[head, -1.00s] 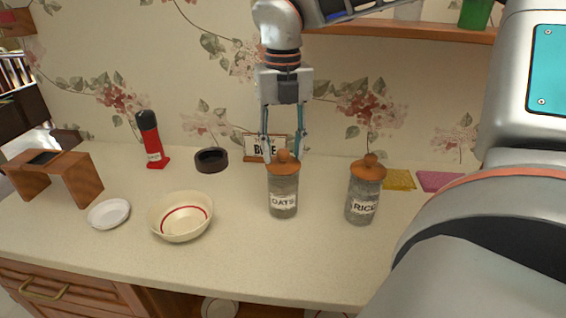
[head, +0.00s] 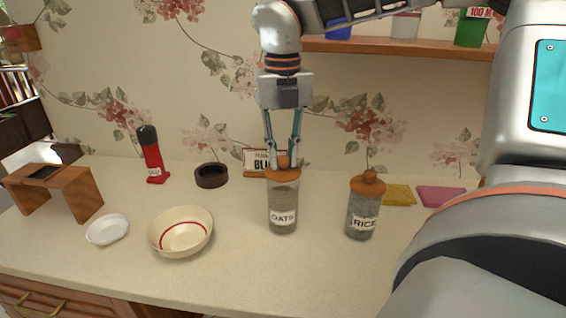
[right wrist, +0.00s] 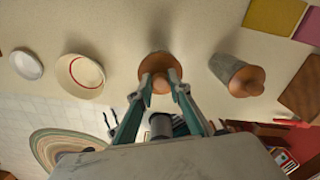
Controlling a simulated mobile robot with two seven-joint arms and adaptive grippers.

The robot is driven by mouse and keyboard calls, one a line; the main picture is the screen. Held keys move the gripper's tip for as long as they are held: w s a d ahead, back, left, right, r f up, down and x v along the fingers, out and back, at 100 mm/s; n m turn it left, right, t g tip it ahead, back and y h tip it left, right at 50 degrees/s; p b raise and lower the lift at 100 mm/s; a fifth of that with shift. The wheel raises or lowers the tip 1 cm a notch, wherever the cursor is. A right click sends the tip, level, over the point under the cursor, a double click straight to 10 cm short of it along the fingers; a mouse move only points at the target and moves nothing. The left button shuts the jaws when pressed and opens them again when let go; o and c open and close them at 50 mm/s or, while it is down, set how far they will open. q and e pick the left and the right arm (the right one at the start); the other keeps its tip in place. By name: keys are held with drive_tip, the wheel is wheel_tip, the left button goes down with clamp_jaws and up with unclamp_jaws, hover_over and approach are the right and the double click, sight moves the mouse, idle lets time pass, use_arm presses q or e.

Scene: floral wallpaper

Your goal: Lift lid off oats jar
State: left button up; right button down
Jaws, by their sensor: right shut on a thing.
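The oats jar (head: 283,207) is a grey glass jar labelled OATS, upright on the counter. Its orange-brown lid (head: 270,175) with a round knob sits on top. My right gripper (head: 284,160) comes from above and is shut on the lid's knob. In the right wrist view the two fingers (right wrist: 160,82) hold the knob over the round lid (right wrist: 146,65). My left gripper is not in view.
The rice jar (head: 362,212) stands to the right. Yellow (head: 399,195) and pink (head: 442,197) sponges lie behind right. A shelf (head: 400,47) hangs above.

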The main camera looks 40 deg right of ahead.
sight(283, 157)
use_arm(q)
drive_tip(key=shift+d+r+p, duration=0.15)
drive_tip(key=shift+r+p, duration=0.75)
drive_tip(key=shift+p, duration=0.1)
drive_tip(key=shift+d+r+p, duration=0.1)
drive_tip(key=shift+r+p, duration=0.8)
drive_tip(key=shift+p, duration=0.1)
use_arm(e)
wheel_tip(283, 157, up, 19)
drive_tip(key=shift+r, duration=0.15)
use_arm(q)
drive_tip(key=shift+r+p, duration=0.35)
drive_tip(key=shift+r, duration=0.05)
use_arm(e)
drive_tip(key=shift+r, duration=0.25)
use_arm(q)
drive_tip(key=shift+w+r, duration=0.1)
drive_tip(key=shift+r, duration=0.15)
use_arm(e)
drive_tip(key=shift+r, duration=0.15)
use_arm(q)
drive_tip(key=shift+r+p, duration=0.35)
drive_tip(key=shift+p, duration=0.05)
use_arm(e)
drive_tip(key=shift+r, duration=0.25)
